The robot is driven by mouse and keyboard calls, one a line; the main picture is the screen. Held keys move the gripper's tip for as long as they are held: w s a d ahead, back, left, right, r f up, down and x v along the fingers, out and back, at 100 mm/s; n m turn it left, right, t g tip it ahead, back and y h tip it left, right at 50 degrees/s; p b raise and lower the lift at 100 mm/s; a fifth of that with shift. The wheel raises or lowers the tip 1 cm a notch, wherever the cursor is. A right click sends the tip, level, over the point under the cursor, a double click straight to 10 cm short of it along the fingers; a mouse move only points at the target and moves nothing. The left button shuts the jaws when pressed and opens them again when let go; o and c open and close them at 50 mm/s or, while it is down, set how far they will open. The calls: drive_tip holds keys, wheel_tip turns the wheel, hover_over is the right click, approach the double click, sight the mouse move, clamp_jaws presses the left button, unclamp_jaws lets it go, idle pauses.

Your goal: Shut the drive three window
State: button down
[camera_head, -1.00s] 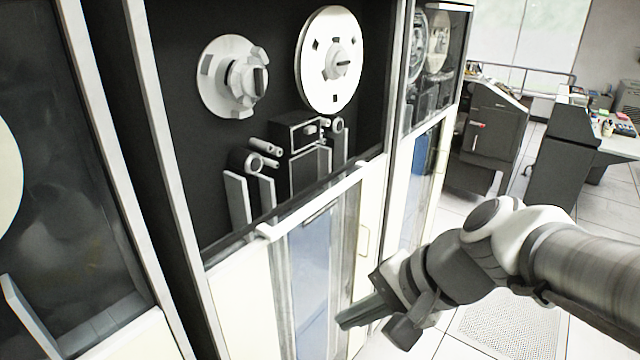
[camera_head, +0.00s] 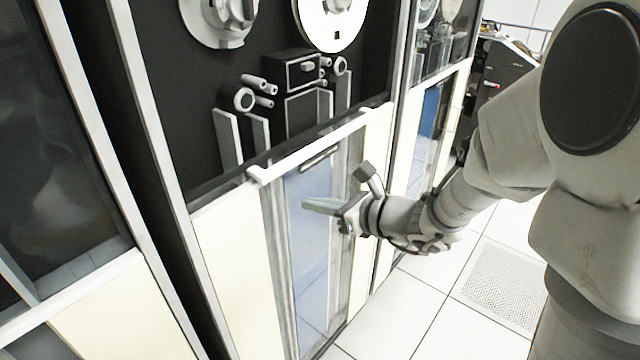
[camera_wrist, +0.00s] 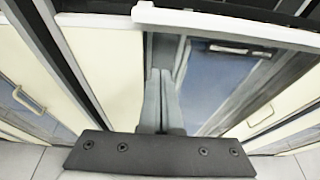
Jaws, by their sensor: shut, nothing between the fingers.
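The tape drive (camera_head: 200,115) in the middle has its reels and heads uncovered; I see no number on it. Its window appears lowered: a white rail (camera_head: 330,138) crosses below the heads, with a bluish glass pane (camera_head: 307,255) beneath. A dark handle-like bar (camera_head: 322,157) lies just under the rail. The wrist view also shows the rail (camera_wrist: 215,24) and the dark bar (camera_wrist: 238,48). My gripper (camera_head: 306,205) is shut and empty, in front of the pane, below the rail and bar. In the wrist view its fingers (camera_wrist: 160,82) are together, left of the bar. Contact cannot be told.
A neighbouring cabinet with dark glass (camera_head: 55,160) stands at left, and another drive (camera_head: 432,115) at right. A pale cabinet handle (camera_wrist: 260,115) shows right in the wrist view. Open tiled floor (camera_head: 395,320) lies before the cabinets. My arm fills the right side.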

drive_tip(key=x, duration=0.8)
drive_tip(key=shift+s+d+r+p, duration=0.1)
drive_tip(key=shift+r+p, duration=0.4)
drive_tip(key=shift+r, duration=0.55)
drive_tip(key=shift+s+d+r+p, duration=0.15)
drive_tip(key=shift+r+p, duration=0.3)
drive_tip(key=shift+r, duration=0.6)
